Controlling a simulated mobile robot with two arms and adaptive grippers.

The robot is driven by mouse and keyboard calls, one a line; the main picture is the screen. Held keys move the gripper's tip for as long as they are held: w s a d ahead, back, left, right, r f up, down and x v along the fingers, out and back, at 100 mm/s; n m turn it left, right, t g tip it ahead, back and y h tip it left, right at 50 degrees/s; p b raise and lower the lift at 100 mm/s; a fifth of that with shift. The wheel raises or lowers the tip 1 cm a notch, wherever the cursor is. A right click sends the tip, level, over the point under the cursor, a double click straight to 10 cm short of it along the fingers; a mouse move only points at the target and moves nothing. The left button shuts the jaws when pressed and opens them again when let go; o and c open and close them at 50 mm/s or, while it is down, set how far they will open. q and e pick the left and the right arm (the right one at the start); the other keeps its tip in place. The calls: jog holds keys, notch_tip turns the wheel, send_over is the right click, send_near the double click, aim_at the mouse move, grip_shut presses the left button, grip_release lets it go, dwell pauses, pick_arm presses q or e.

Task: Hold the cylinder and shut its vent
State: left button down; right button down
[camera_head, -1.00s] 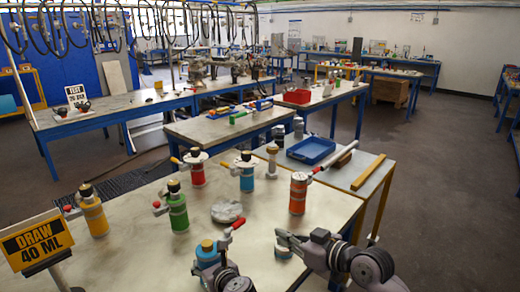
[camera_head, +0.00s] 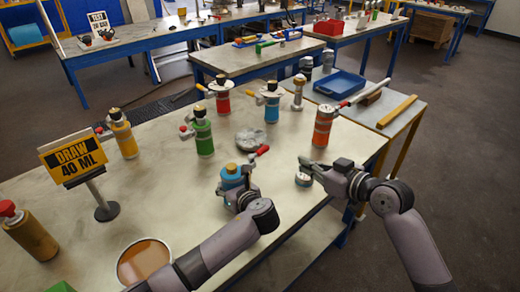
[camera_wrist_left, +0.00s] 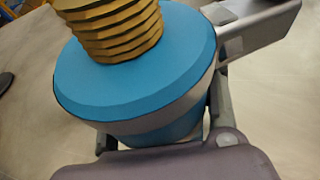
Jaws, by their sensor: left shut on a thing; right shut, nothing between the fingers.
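A blue cylinder (camera_head: 231,178) with a ribbed brass top stands on the near table. My left gripper (camera_head: 238,192) is shut on it; the left wrist view shows the blue body (camera_wrist_left: 140,75) close up, between the fingers. A grey vent arm (camera_wrist_left: 252,27) sticks out from its side in the left wrist view. In the head view, a red-ended handle (camera_head: 262,150) points up and right from the cylinder. My right gripper (camera_head: 304,164) is shut and empty, to the right of the handle and apart from it. The vent's inner state is hidden.
Several flanged cylinders, including green (camera_head: 203,137), yellow (camera_head: 125,140) and orange (camera_head: 322,130) ones, stand behind. A grey lump (camera_head: 249,139) lies near the handle. A small round grey piece (camera_head: 303,180) sits below my right gripper. A sign (camera_head: 76,158) and a bowl (camera_head: 143,262) are at left.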

pick_arm(q)
jog(key=c, duration=0.6)
grip_release()
